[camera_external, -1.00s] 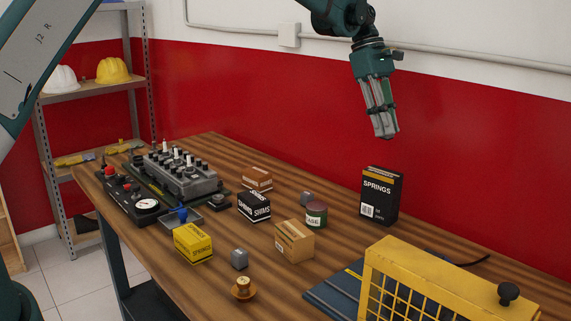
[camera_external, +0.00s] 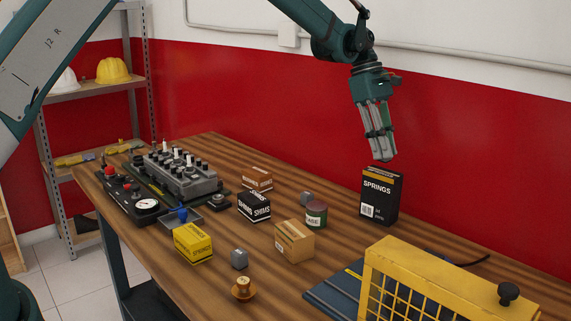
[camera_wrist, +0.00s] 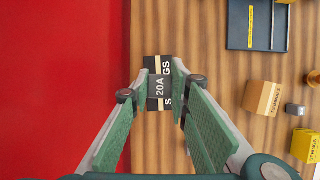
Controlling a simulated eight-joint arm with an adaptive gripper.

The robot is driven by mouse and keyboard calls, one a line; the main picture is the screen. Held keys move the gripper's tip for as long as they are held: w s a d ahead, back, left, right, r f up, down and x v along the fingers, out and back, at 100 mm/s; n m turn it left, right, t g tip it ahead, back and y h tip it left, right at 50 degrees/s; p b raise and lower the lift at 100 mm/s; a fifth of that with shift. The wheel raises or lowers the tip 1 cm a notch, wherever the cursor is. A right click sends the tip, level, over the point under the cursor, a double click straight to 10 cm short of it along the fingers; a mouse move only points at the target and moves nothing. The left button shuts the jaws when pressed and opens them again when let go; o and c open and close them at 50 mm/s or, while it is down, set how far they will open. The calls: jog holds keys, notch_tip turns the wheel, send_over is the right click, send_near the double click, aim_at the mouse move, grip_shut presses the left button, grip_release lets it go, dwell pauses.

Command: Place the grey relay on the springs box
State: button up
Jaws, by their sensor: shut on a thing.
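My gripper (camera_external: 381,158) is shut on the grey relay (camera_wrist: 159,90), a small dark block marked "20A" between the fingertips in the wrist view. The relay is hard to make out in the external view. The springs box (camera_external: 380,195) is tall and black with an orange-edged top and stands upright on the table near the red wall. My fingertips are just above it, with a small gap showing in the external view. In the wrist view the springs box (camera_wrist: 158,64) lies under the relay, which partly hides its top and lettering.
A green tin (camera_external: 316,214), a cardboard box (camera_external: 295,241), a black shims box (camera_external: 254,206) and grey blocks (camera_external: 239,258) stand left of the springs box. A yellow cage (camera_external: 430,280) stands at the front right. The table left of the tin has some bare room.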

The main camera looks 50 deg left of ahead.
jog(key=shift+f, duration=1.45)
jog(key=shift+f, duration=0.2)
jog(key=o, duration=0.9)
jog(key=shift+c, duration=0.2)
jog(key=shift+r, duration=0.2)
jog(key=v, duration=1.2)
jog(key=shift+b, duration=0.3)
